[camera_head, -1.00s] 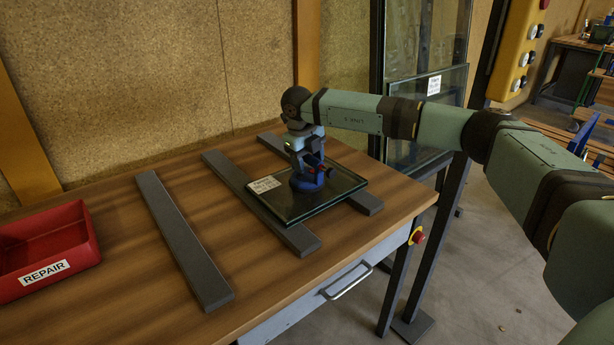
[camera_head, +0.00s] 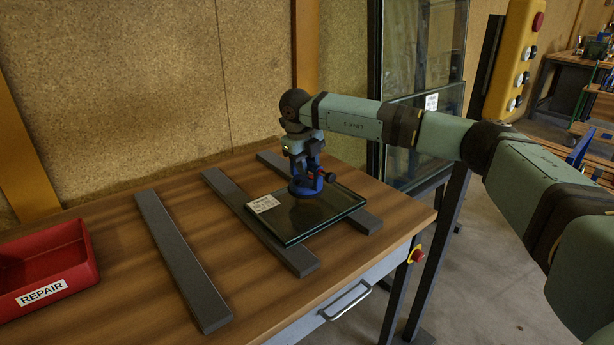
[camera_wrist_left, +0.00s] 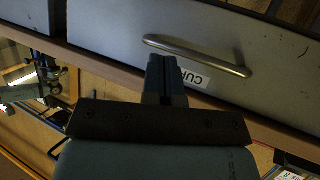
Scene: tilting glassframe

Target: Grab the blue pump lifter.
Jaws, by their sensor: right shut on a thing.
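The blue pump lifter (camera_head: 314,187) has a round blue base and a red part at its side. My right gripper (camera_head: 302,155) is shut on its upper part and holds it upright over the far part of the dark glass pane (camera_head: 307,219). Its base appears to be raised a little off the glass, though the gap is hard to make out. The pane lies across dark bars on the wooden table. In the left wrist view, my left gripper (camera_wrist_left: 166,78) has its fingers together, empty, before a grey drawer with a metal handle (camera_wrist_left: 198,55).
A red REPAIR bin (camera_head: 45,262) stands at the table's left. Dark bars (camera_head: 180,258) lie across the wooden tabletop (camera_head: 120,290). A framed glass panel (camera_head: 425,120) stands behind the table's right end. A red button (camera_head: 417,254) sits on the right edge.

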